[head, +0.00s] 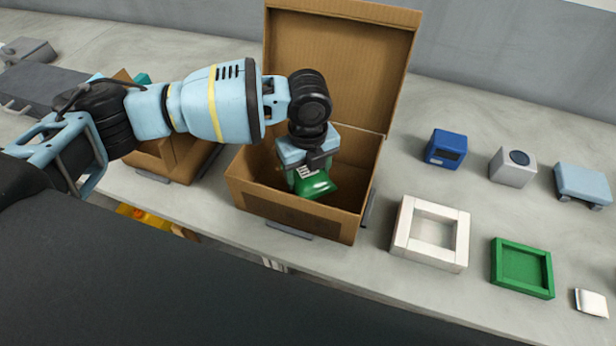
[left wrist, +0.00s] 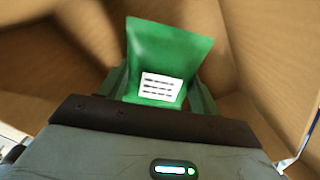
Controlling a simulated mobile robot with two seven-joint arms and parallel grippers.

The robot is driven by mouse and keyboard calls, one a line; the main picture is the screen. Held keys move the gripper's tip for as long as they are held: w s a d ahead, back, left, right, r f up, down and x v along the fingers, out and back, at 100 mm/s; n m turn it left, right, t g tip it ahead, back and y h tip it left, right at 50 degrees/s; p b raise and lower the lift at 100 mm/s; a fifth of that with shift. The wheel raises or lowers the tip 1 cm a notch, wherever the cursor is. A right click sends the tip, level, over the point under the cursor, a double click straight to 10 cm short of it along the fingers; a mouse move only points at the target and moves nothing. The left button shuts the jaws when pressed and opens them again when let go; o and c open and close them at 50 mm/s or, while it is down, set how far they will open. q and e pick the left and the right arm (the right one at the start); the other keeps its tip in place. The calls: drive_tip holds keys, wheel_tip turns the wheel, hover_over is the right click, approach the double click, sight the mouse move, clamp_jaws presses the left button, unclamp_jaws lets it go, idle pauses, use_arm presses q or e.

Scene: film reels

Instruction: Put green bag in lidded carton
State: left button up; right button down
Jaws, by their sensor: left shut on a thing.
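The lidded carton (head: 285,220) is a brown cardboard box on the counter, its lid (head: 336,62) standing open at the back. My left gripper (head: 308,174) reaches down inside the carton, shut on the green bag (head: 318,186). In the left wrist view the green bag (left wrist: 168,55) with a white label sits between the fingers, with brown carton walls around it. I cannot tell whether the bag touches the carton floor. My right gripper is not in view.
Another brown carton (head: 165,160) stands to the left, partly behind my left arm. A white frame (head: 431,232), a green tray (head: 522,267), a blue box (head: 446,149) and a grey box (head: 513,166) stand to the right. Bare counter lies between them.

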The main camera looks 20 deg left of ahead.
sight(308, 172)
use_arm(q)
wheel_tip(308, 172, down, 3)
drive_tip(key=shift+r, duration=0.2)
drive_tip(key=shift+f, duration=0.1)
drive_tip(key=o, duration=1.1)
drive_tip(key=shift+r, duration=0.25)
wheel_tip(308, 172, up, 12)
drive_tip(key=shift+f, duration=0.1)
